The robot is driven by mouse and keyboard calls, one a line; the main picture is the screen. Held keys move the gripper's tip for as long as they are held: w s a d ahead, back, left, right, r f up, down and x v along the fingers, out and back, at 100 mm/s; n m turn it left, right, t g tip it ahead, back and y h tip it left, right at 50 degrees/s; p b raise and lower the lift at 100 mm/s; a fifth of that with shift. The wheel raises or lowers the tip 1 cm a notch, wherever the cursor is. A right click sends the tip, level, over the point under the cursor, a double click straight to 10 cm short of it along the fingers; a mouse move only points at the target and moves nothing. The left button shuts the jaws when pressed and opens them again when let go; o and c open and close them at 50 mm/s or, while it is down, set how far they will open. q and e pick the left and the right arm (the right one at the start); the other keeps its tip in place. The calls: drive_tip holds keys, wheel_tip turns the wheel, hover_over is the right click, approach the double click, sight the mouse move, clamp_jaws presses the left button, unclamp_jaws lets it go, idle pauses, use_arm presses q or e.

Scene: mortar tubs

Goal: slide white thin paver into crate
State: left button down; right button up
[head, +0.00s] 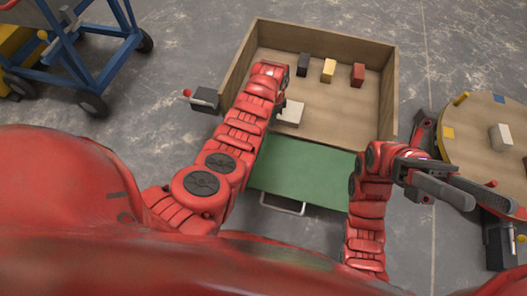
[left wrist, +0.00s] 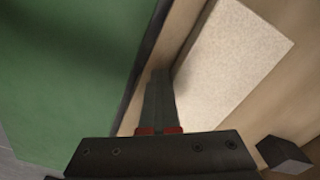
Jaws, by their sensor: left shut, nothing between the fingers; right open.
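The white thin paver (head: 289,114) lies flat on the wooden floor of the crate (head: 391,105), just inside the crate's open near side. In the left wrist view the paver (left wrist: 232,55) lies wholly on wood, with a narrow wooden strip between it and the green board (left wrist: 60,60). My left gripper (head: 281,105) is shut and empty, its fingers partly hidden by my arm in the head view. In the left wrist view its fingertips (left wrist: 160,76) are beside the paver's near edge; contact cannot be told. My right gripper (head: 488,198) is open and empty by the round table.
The green board (head: 300,178) adjoins the crate's near side. A black block (head: 303,65), yellow block (head: 328,70) and red block (head: 358,75) stand at the crate's back. A round table (head: 465,130) with a pale block (head: 500,136) is right; a blue cart (head: 85,65) is left.

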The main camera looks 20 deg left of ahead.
use_arm(q)
drive_tip(key=shift+w, duration=0.2)
drive_tip(key=shift+w+b, duration=0.15)
drive_tip(key=shift+b, duration=0.4)
drive_tip(key=shift+w+b, duration=0.2)
drive_tip(key=shift+b, duration=0.15)
drive_tip(key=shift+w, duration=0.15)
use_arm(e)
drive_tip(key=shift+s+d+n+t+h, duration=2.4)
drive_tip(key=shift+s+d+t, duration=0.8)
drive_tip(key=shift+s+t, duration=1)
use_arm(q)
drive_tip(key=shift+w+f+b, duration=0.1)
drive_tip(key=shift+w+b, duration=0.7)
drive_tip(key=shift+b, duration=1.2)
drive_tip(key=shift+w+b, duration=0.55)
drive_tip(key=shift+b, duration=0.6)
use_arm(e)
drive_tip(key=s+d+f+t+y, duration=0.1)
drive_tip(key=s+d+f+t, duration=0.1)
drive_tip(key=f, duration=0.6)
drive_tip(key=shift+s+d+f, duration=0.25)
drive_tip(key=shift+s+d, duration=0.5)
drive_tip(key=shift+d, duration=0.1)
use_arm(q)
drive_tip(key=shift+r, duration=0.2)
use_arm(e)
drive_tip(key=shift+r, duration=0.1)
